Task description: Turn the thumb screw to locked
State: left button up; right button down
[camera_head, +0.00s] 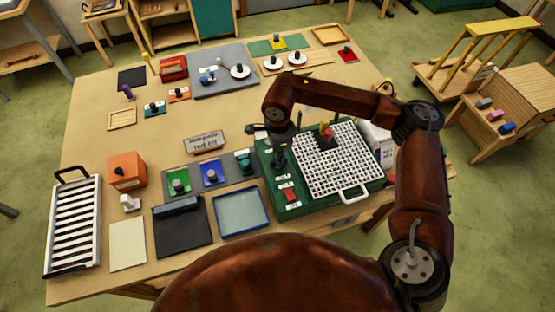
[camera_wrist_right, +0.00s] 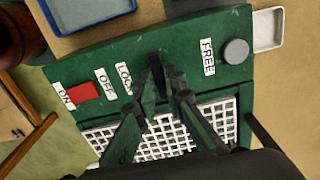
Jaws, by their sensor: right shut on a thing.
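The green base (camera_head: 271,187) with the white grid stands at the table's right front. In the wrist view a "LOCK" label (camera_wrist_right: 125,77) and a "FREE" label (camera_wrist_right: 208,57) lie on the green base (camera_wrist_right: 190,35). My right gripper (camera_head: 279,154) is down over the base's left side; in the wrist view its fingertips (camera_wrist_right: 166,76) are between the two labels. It is shut on a dark piece (camera_wrist_right: 157,66), which seems to be the thumb screw. The fingers hide most of it, so I cannot tell its turn angle. My left gripper is not in view.
A red switch (camera_wrist_right: 82,92) sits between "ON" and "OFF" labels. A round grey knob (camera_wrist_right: 236,52) stands beside "FREE". The white grid (camera_head: 325,170) carries a black block with a red and yellow top. A blue tray (camera_head: 241,212) lies left of the base.

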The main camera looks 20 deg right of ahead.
dwell(0.3)
jog(key=c, duration=2)
grip_release()
notch_tip(320, 180, up, 12)
jog(key=shift+r, duration=0.1)
